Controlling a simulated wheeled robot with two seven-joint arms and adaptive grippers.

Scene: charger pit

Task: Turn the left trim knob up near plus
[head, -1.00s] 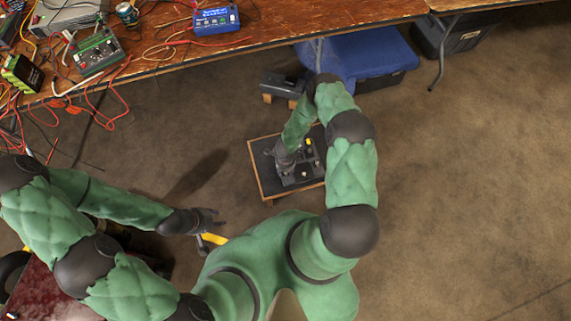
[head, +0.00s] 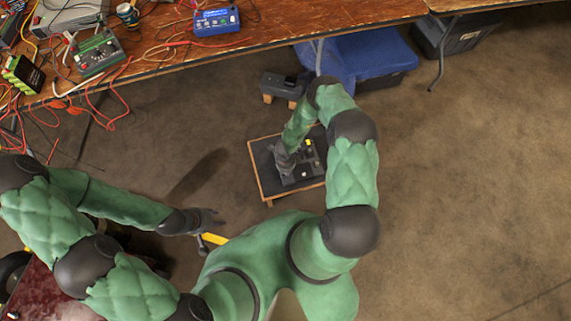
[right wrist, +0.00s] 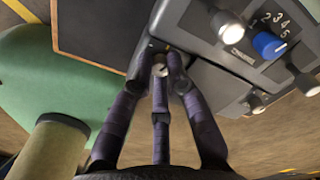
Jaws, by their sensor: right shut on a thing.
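A grey control box (head: 297,178) sits on a low black-topped stand with a wooden edge. In the right wrist view the box (right wrist: 195,55) fills the upper right. My right gripper (head: 284,165) is at the left part of the box. Its three dark fingers (right wrist: 162,64) are shut around a small knob with a pale top mark (right wrist: 161,70), taken to be the left trim knob. The plus and minus marks around it cannot be made out.
A blue selector knob (right wrist: 268,45) with printed numbers and several pale-topped knobs are close to the right gripper. A dark device (head: 284,86) stands behind the stand. The cluttered workbench (head: 290,30) runs along the back. The floor at right is clear.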

